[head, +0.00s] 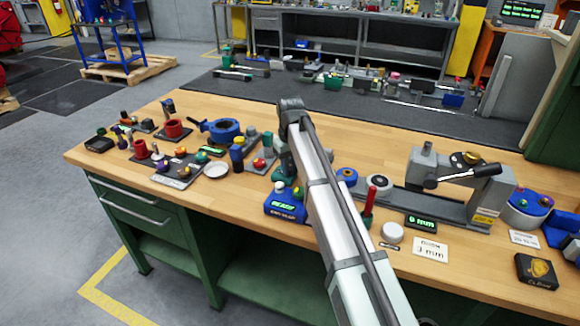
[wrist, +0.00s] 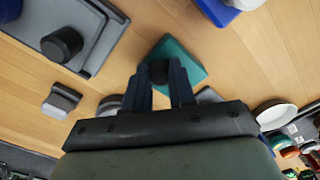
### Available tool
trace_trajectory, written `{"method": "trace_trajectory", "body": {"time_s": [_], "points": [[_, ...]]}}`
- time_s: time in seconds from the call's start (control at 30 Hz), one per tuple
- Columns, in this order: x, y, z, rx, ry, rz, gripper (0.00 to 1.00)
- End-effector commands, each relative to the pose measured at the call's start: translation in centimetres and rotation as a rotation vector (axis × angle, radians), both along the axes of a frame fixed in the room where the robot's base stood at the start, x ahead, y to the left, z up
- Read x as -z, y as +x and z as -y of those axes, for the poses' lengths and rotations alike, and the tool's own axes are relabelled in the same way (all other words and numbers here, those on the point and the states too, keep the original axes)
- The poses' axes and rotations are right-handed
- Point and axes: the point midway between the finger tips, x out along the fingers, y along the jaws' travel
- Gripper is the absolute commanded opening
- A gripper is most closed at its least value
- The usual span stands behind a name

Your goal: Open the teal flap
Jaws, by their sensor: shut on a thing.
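The teal flap (wrist: 190,62) is a flat teal plate with a black knob (wrist: 158,70), near the middle of the wrist view. My gripper (wrist: 160,75) has one dark finger on each side of this knob and is shut on it. The fingers and palm cover the flap's lower part, so its hinge and how far it stands open cannot be told.
On the wooden bench (head: 480,262), a blue box with a lit display (head: 285,205) stands left of my arm. A red-handled lever (head: 369,203) and a grey press (head: 440,190) stand right. A grey plate (wrist: 100,25) and white dish (wrist: 275,116) lie around the flap.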

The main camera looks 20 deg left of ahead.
Motion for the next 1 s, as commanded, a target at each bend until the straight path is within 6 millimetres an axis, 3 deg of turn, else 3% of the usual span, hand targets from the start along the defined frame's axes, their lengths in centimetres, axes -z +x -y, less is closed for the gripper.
{"method": "trace_trajectory", "body": {"time_s": [0.27,0.6,0.97,1.0], "points": [[-0.2,0.1,-0.3,-0.003,-0.030,-0.001,0.00],[-1.4,0.1,-1.3,-0.002,-0.250,-0.001,0.00],[-1.5,0.0,-1.2,0.000,-0.271,0.000,0.00],[-1.5,0.0,-1.2,0.000,-0.271,0.000,0.27]]}}
